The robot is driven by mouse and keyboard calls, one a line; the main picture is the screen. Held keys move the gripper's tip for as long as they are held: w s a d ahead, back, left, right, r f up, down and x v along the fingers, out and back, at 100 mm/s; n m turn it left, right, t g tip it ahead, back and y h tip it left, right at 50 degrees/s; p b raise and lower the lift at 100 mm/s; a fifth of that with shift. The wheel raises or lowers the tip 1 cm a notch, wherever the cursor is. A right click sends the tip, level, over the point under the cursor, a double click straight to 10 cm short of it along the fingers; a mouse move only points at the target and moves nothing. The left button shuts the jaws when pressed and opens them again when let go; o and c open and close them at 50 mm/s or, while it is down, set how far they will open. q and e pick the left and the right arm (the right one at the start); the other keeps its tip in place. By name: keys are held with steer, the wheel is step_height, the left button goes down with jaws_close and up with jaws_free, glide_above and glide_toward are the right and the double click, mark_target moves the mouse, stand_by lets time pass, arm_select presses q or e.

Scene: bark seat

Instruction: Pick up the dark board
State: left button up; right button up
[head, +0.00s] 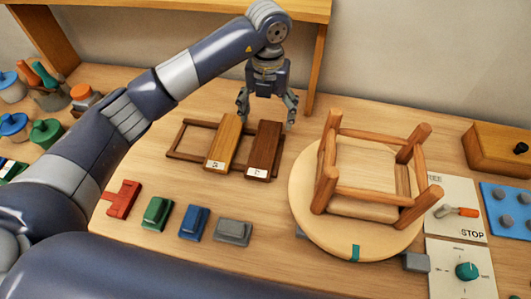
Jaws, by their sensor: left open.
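The dark board (265,148) is a dark brown wooden slab with a small white label at its near end. It lies across a low wooden rack (185,156), to the right of a lighter board (224,142) that also has a label. My left gripper (268,108) points down over the far end of the dark board, its fingers spread apart with nothing between them. It appears to be above the board; the exact gap is hard to tell. My right gripper is not in view.
Red (123,198), green (157,213), blue (194,223) and grey (233,232) blocks line the front. A wooden shelf (180,10) stands behind. Control panels are at far right.

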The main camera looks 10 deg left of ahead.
arm_select(q)
steer(key=f, duration=0.1)
steer(key=p, duration=0.1)
glide_above(265, 146)
steer(key=f, duration=0.4)
steer(key=shift+w+d+f, duration=0.15)
steer(key=shift+d+f, duration=0.05)
steer(key=shift+d, duration=0.05)
steer(key=shift+f, duration=0.35)
steer(key=shift+a+f+p, duration=0.15)
steer(key=shift+f+p, duration=0.45)
steer(key=shift+p, duration=0.15)
steer(key=f, duration=0.1)
steer(key=f+p, duration=0.1)
steer(key=f, duration=0.1)
steer(key=shift+s+a+f, duration=0.15)
steer(key=shift+s+f, duration=0.05)
steer(key=shift+s, duration=0.05)
steer(key=shift+f, duration=0.45)
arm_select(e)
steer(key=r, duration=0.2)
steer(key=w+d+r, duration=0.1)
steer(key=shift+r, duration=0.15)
arm_select(q)
steer(key=shift+c, duration=0.6)
steer(key=c, duration=1.1)
steer(key=shift+c, duration=0.2)
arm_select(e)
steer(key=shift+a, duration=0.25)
